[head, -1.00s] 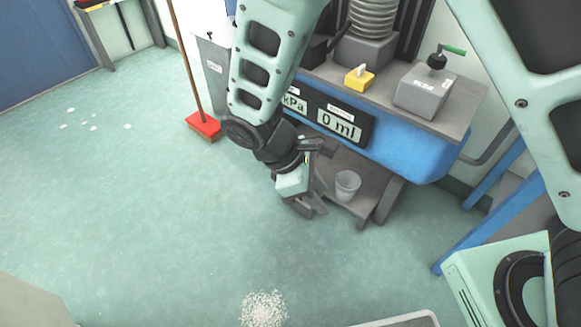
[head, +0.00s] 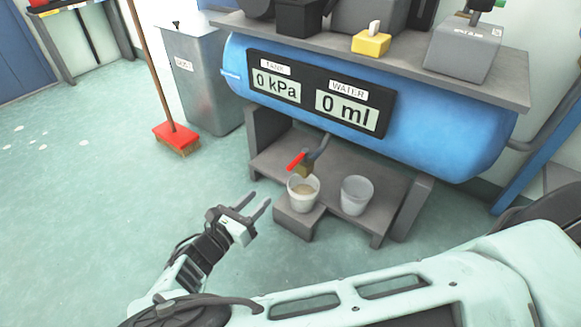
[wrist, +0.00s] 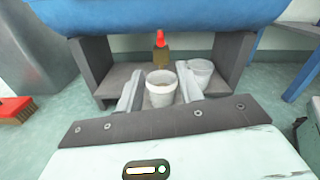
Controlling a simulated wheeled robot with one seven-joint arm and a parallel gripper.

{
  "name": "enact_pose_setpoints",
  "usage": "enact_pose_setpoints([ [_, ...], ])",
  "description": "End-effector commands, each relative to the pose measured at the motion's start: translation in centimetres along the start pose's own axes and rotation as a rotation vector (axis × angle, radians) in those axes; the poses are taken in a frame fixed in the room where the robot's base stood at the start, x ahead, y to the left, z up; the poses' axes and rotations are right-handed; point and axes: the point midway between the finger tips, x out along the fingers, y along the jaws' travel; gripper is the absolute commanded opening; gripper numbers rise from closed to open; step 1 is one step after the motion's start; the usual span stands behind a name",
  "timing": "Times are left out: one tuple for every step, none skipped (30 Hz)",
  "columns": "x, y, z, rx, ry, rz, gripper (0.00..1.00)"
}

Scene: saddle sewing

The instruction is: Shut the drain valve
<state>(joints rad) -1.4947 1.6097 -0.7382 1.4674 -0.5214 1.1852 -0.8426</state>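The drain valve (head: 305,167) is a brass body on a pipe under the blue tank (head: 440,128), with a red lever handle (head: 296,161). In the wrist view the red handle (wrist: 162,40) shows end-on above the brass body (wrist: 162,59). A white cup (head: 303,193) with brownish liquid stands on a grey step below the valve. My gripper (head: 257,207) is open and empty, left of the cup and lower than the valve, apart from both. In the wrist view its fingers (wrist: 160,92) frame the cup.
A second, empty-looking cup (head: 356,195) stands to the right on the grey stand (head: 400,205). The tank displays read 0 kPa and 0 ml. A dust bin (head: 205,85) and a red broom (head: 175,135) stand left. Floor left of the stand is clear.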

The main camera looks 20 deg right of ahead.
Motion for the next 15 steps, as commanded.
enact_pose_setpoints([
  [0.4,0.0,0.0,0.000,-0.003,-0.001,0.37],
  [0.7,0.0,0.0,0.000,-0.003,-0.002,0.37],
  [1.3,0.0,-0.1,0.000,-0.002,-0.002,0.37],
  [1.7,0.0,-0.1,-0.001,-0.002,-0.003,0.37],
  [2.2,-0.1,-0.1,-0.001,-0.002,-0.004,0.37],
  [3.0,-0.1,-0.1,0.000,-0.002,-0.004,0.37],
  [3.6,-0.1,-0.2,0.000,-0.002,-0.005,0.37],
  [4.3,0.0,-0.3,0.000,-0.001,-0.005,0.37],
  [5.2,-0.1,-0.3,0.000,-0.001,-0.005,0.37],
  [5.8,-0.1,-0.3,0.000,-0.001,-0.006,0.37],
  [6.4,-0.1,-0.3,0.000,0.000,-0.005,0.37],
  [7.2,-0.1,-0.3,0.000,-0.001,-0.005,0.37],
  [7.8,-0.1,-0.3,0.000,-0.001,-0.005,0.37],
  [8.5,-0.1,-0.3,0.000,0.000,-0.005,0.37],
  [9.3,-0.1,-0.3,0.000,0.000,-0.006,0.37],
])
